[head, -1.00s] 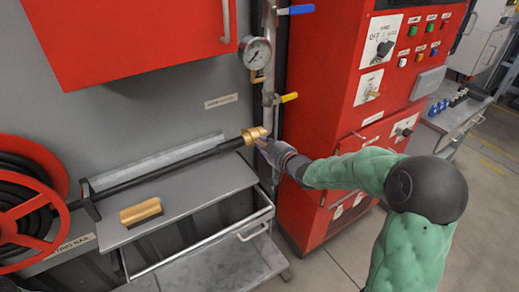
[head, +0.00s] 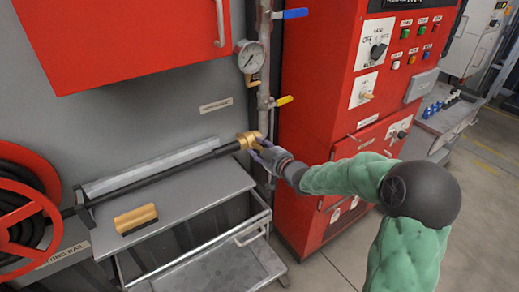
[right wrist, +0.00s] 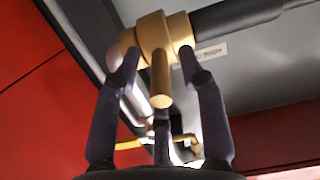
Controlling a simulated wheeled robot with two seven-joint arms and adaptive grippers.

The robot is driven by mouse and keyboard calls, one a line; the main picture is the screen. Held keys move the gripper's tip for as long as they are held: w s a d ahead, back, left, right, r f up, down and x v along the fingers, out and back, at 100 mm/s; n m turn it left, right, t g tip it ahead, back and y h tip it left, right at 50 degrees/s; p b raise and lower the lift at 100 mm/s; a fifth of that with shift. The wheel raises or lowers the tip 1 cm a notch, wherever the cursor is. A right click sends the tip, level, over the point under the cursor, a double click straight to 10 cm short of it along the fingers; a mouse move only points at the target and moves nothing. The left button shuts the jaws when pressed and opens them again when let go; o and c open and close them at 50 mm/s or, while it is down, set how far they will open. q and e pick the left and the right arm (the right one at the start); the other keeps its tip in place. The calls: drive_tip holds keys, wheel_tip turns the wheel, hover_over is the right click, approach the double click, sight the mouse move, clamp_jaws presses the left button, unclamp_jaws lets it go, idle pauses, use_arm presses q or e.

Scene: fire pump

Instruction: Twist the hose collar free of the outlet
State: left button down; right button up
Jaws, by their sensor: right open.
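The brass hose collar (head: 248,139) sits at the right end of the black hose (head: 165,176), against the outlet on the vertical pipe. My right gripper (head: 259,150) is just in front of it, to its lower right. In the right wrist view, the collar (right wrist: 151,32) lies across the top, with a brass lug (right wrist: 160,82) pointing down between my fingers. The right gripper (right wrist: 158,72) is open, with its two front fingertips on either side of the lug. I cannot tell whether they touch the brass. My left gripper is not in view.
A yellow lever (head: 284,100) and a pressure gauge (head: 250,58) are on the pipe above. A brush (head: 136,219) lies on the grey shelf (head: 190,193). The red cabinet (head: 315,120) stands close on the right, and a red hose reel (head: 22,215) at the left.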

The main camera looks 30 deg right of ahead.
drive_tip(key=shift+s, duration=0.1)
drive_tip(key=s+r, duration=0.2)
drive_tip(key=s, duration=0.9)
drive_tip(key=shift+s+d, duration=0.2)
drive_tip(key=shift+s, duration=0.15)
